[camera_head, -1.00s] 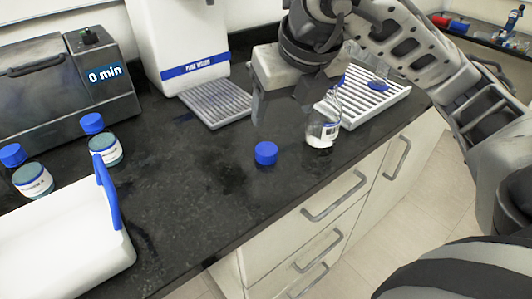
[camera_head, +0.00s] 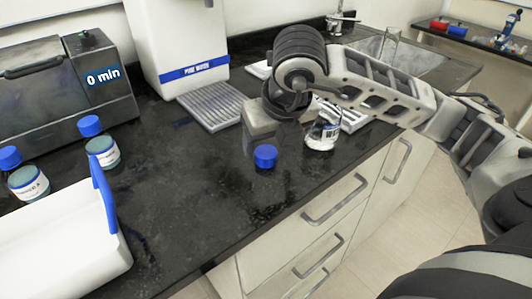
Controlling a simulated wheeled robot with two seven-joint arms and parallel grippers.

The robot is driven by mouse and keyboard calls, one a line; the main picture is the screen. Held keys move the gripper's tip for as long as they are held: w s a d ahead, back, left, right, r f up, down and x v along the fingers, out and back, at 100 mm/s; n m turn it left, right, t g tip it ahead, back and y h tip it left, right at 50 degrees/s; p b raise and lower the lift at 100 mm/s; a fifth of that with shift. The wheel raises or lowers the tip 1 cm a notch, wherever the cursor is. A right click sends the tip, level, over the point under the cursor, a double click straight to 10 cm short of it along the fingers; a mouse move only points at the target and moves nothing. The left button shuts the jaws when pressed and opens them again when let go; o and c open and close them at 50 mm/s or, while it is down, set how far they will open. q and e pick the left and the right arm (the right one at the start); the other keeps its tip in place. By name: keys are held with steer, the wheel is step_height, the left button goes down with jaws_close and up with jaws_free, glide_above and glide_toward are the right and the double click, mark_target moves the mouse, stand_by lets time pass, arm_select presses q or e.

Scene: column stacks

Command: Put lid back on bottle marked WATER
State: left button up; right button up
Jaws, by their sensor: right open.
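The blue lid (camera_head: 265,156) sits on the dark counter near its front edge. A clear bottle (camera_head: 322,137) with a pale label stands just to the right of the lid. The bottle's top is partly hidden by my right arm, and its label is too small to read. My right gripper (camera_head: 266,141) is open and points down right at the lid, just behind or over it. Its fingertips are partly unclear, and I cannot tell whether they touch the lid. My left gripper is out of view.
Two labelled jars with blue lids, (camera_head: 28,183) and (camera_head: 103,151), stand at the left. A white box with a blue handle (camera_head: 105,195) is in front of them. A white dispenser (camera_head: 180,50) with a grey drip tray (camera_head: 213,106) stands behind. The front middle of the counter is clear.

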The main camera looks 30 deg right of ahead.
mark_target(266, 152)
steer(key=x, duration=0.3)
steer(key=shift+w+f, duration=0.15)
steer(key=shift+w, duration=0.05)
steer(key=c, duration=1.1)
